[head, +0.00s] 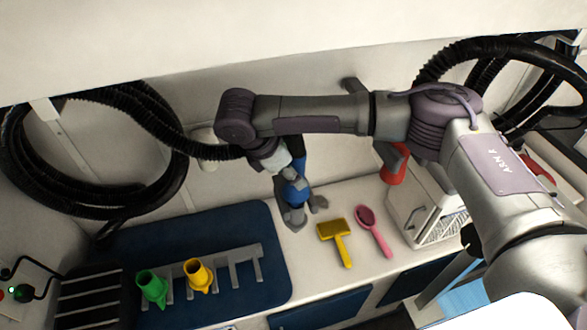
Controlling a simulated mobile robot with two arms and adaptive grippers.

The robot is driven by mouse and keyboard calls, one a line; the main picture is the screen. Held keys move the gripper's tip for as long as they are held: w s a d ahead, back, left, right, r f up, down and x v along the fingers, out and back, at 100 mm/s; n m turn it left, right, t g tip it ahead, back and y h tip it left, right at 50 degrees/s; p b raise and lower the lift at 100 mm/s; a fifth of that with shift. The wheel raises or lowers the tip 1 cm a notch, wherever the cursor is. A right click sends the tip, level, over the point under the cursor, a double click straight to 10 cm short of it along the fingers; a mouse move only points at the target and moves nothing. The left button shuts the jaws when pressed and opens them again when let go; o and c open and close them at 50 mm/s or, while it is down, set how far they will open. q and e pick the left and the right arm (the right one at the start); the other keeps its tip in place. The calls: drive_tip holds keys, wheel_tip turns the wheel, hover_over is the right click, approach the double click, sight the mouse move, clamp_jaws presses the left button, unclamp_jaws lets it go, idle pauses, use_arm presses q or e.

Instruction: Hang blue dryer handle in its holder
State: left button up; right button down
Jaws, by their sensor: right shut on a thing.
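My right gripper (296,214) points down above the pale counter, left of the yellow brush. It is shut on the blue dryer handle (297,191), whose blue body shows between the fingers and beside the wrist. My wrist hides part of the handle. A black ribbed hose runs from the left and passes behind my wrist. A pale cup-like fitting (207,152) on the back wall, left of my wrist, may be the holder; the hose partly covers it. The handle is apart from it. My left gripper is not in view.
A navy mat (262,222) bears a grey slotted rack (246,268) with green (151,287) and yellow (198,273) nozzles. Coiled black hose (22,190) hangs left.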

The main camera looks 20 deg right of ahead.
drive_tip(key=shift+f, duration=0.15)
unclamp_jaws()
idle(0.6)
idle(0.4)
drive_tip(key=p+v, duration=0.5)
drive_tip(key=v, duration=0.5)
idle(1.1)
idle(0.4)
